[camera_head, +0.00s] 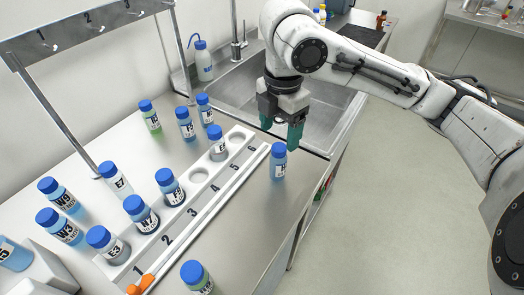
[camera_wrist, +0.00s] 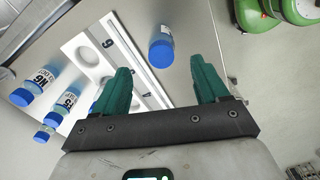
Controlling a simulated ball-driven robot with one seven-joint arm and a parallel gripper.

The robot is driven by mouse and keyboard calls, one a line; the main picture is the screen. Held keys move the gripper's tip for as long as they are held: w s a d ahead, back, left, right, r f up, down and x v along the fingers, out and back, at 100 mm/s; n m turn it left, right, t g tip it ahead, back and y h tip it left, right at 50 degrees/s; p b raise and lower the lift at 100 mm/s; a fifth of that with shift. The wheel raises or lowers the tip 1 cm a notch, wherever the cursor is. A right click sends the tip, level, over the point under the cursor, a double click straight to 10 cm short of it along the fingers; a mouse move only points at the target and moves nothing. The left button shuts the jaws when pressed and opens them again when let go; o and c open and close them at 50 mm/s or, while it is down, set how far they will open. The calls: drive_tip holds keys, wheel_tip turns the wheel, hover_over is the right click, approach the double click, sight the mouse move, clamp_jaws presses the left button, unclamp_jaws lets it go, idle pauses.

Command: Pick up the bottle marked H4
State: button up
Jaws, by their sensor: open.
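A blue-capped bottle (camera_head: 279,165) with pale blue liquid stands upright on the bench, right of the white rack and near the bench edge. Its label is too small to read surely, and I cannot read H4 on any bottle. My gripper (camera_head: 281,132) is open and empty, green fingers pointing down, above and close behind this bottle in the head view. In the wrist view the same bottle (camera_wrist: 161,48) shows its blue cap ahead of the open gripper (camera_wrist: 160,68), in line with the gap between the fingertips.
The numbered white rack (camera_head: 242,143) holds several bottles and has empty holes toward its far end. Several more blue-capped bottles (camera_head: 186,123) stand left of it. A steel sink (camera_head: 235,98) lies behind. A metal hook rail (camera_head: 80,25) rises at left.

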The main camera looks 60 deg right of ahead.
sight(279, 147)
wheel_tip(279, 147, down, 5)
drive_tip(key=shift+f, duration=0.15)
drive_tip(key=shift+s+d+f, duration=0.1)
drive_tip(key=shift+d+f, duration=0.05)
drive_tip(key=shift+f, duration=2.55)
drive_tip(key=c, duration=1.2)
drive_tip(key=shift+r, duration=0.15)
